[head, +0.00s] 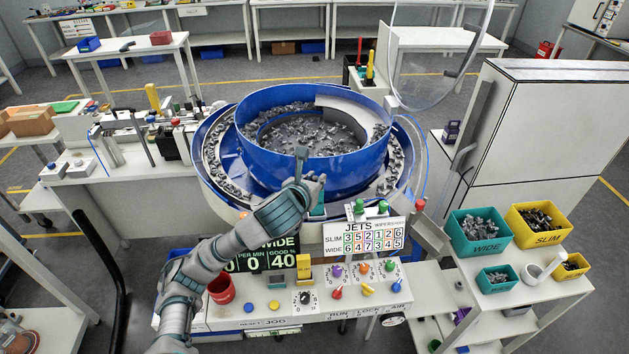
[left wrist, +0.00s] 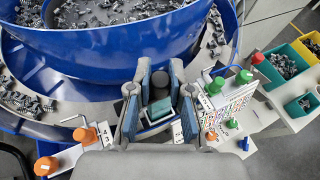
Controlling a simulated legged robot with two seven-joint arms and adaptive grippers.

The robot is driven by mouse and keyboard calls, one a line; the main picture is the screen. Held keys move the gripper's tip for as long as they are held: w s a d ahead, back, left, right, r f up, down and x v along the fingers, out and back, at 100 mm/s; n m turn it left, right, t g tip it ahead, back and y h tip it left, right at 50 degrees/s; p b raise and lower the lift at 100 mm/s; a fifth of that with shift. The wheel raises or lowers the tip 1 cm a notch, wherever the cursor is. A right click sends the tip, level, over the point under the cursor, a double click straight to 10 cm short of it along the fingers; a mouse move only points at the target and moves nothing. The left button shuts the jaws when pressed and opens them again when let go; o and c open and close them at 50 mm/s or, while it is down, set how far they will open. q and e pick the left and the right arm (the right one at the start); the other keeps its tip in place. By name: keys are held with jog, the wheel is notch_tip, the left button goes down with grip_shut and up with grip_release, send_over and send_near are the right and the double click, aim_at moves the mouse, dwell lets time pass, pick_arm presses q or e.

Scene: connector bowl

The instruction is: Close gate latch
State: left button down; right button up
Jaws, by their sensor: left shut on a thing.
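My left gripper (head: 312,182) reaches up from the lower left to the front wall of the blue bowl (head: 260,150). In the left wrist view its two blue-grey fingers (left wrist: 160,78) are closed around a dark grey upright piece (left wrist: 159,88), which I take to be the gate latch. A teal block (left wrist: 160,110) sits just below it, between the fingers. In the head view a grey lever (head: 301,158) stands up beside the fingertips, in front of the bowl wall. The fingers hide much of the latch, so I cannot tell its exact position. My right gripper is not in view.
Green knobs (head: 359,207) and a JETS number board (head: 364,236) stand close to the right of my left gripper. Bins of parts (head: 479,231) stand at the right. A clear shield (head: 436,50) hangs at upper right.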

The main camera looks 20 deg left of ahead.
pick_arm(q)
jog(key=shift+r, duration=0.1)
jog(key=c, duration=1.3)
grip_release()
jog(key=shift+w, duration=0.1)
jog(key=shift+o, duration=1.2)
jog(key=shift+w, duration=0.1)
jog(key=shift+w+a, duration=0.1)
jog(key=shift+s, duration=0.3)
jog(key=a+v, duration=0.1)
jog(key=v, duration=1)
jog(key=shift+d, duration=0.5)
jog(key=shift+s, duration=0.15)
